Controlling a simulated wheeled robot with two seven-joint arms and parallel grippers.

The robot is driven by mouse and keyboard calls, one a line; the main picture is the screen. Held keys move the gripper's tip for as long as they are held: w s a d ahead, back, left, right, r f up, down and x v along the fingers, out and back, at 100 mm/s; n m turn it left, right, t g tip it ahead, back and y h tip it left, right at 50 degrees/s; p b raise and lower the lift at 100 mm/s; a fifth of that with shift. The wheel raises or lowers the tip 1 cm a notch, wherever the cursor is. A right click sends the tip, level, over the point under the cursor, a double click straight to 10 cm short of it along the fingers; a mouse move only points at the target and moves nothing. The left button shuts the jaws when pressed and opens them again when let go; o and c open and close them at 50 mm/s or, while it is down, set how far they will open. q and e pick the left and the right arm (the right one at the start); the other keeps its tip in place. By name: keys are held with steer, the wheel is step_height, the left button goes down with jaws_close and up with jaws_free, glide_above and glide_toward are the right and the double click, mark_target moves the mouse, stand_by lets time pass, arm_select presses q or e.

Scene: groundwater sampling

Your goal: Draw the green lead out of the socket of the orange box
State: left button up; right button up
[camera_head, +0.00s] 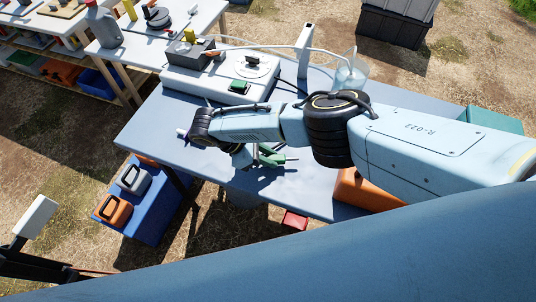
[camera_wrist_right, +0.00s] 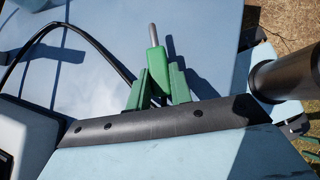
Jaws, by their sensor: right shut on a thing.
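The green lead's plug (camera_wrist_right: 156,62) is green with a bare grey metal pin (camera_wrist_right: 152,34) at its tip. My right gripper (camera_wrist_right: 159,88) is shut on the plug, with one green finger on each side. In the head view, my right gripper (camera_head: 266,154) holds it above the blue table near the front edge, pin pointing right. The pin is in the open, apart from any socket. The orange box (camera_head: 366,190) is at the table's right front, partly covered by my right arm; its socket is hidden. My left gripper is not in view.
A pale instrument case (camera_head: 205,85) stands at the table's back left, near a clear beaker (camera_head: 351,72). A small red container (camera_head: 294,220) is below the front edge. A black cable (camera_wrist_right: 98,50) curves left of the plug.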

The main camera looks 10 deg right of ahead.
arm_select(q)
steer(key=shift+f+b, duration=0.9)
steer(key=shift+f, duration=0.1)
arm_select(e)
steer(key=shift+f, duration=1.1)
steer(key=o, duration=1)
steer(key=shift+s, duration=0.1)
steer(key=shift+f, duration=0.1)
steer(key=v, duration=0.5)
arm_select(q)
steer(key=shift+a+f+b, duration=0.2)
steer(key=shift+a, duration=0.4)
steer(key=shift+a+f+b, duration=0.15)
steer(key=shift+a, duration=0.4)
arm_select(e)
steer(key=v, duration=0.8)
steer(key=shift+a+r, duration=0.2)
steer(key=shift+r, duration=0.15)
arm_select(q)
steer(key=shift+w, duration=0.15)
